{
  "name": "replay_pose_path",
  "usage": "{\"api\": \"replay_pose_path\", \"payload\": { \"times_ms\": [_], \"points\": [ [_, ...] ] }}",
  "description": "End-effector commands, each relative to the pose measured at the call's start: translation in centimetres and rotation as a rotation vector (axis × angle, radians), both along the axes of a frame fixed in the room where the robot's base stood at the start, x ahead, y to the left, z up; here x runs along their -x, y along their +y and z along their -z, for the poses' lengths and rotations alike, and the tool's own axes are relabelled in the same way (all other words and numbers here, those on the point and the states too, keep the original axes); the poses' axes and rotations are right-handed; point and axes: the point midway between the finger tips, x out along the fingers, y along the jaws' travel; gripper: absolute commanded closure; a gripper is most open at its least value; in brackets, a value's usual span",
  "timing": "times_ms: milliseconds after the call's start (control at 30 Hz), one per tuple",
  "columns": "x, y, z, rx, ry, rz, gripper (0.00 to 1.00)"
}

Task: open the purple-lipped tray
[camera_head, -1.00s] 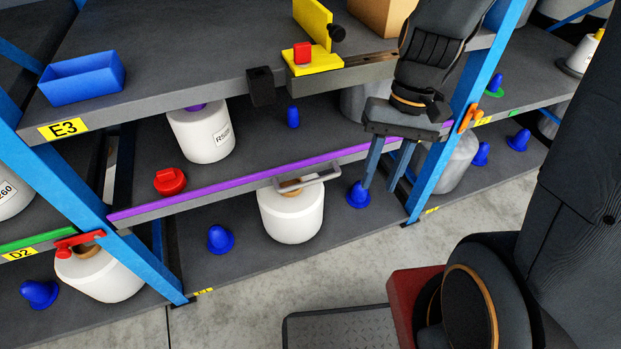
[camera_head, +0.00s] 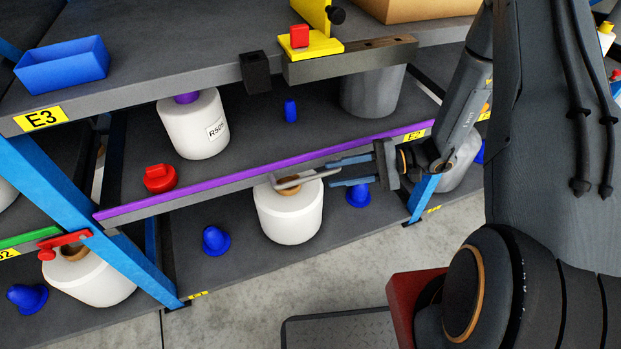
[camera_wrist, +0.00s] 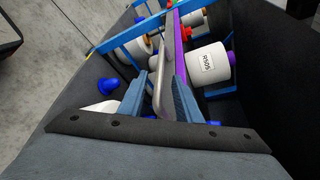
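The purple-lipped tray (camera_head: 200,187) is the middle shelf level, with a purple strip along its front edge. Its grey bar handle (camera_head: 305,179) sticks out from the front edge. My gripper (camera_head: 331,173) is at the right end of the handle, its two blue-grey fingers apart and pointing left. In the wrist view the handle (camera_wrist: 164,80) runs between the open fingers of my gripper (camera_wrist: 160,72), beside the purple lip (camera_wrist: 178,38). I see no clear contact. On the tray stand a white bobbin (camera_head: 193,127), a grey bobbin (camera_head: 370,95) and a red piece (camera_head: 159,178).
Below the tray are a white bobbin (camera_head: 290,213) and blue cones (camera_head: 215,240). The upper shelf (camera_head: 180,80) overhangs the tray, with a blue bin (camera_head: 62,65) and a yellow bracket (camera_head: 312,45). A blue upright (camera_head: 424,195) stands at right.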

Motion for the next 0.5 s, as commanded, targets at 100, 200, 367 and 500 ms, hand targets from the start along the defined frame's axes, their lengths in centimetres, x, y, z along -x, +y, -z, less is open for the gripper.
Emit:
{"api": "replay_pose_path", "payload": {
  "times_ms": [100, 200, 367, 500],
  "points": [
    [-0.2, 0.6, 0.4, -0.009, -0.004, 0.01, 0.69],
    [-0.2, 1.8, 0.5, -0.009, -0.003, 0.008, 0.69],
    [-0.3, 4.3, 1.1, -0.009, -0.002, 0.006, 0.69],
    [-0.4, 6.1, 1.5, -0.008, -0.003, 0.006, 0.69]
  ]
}}
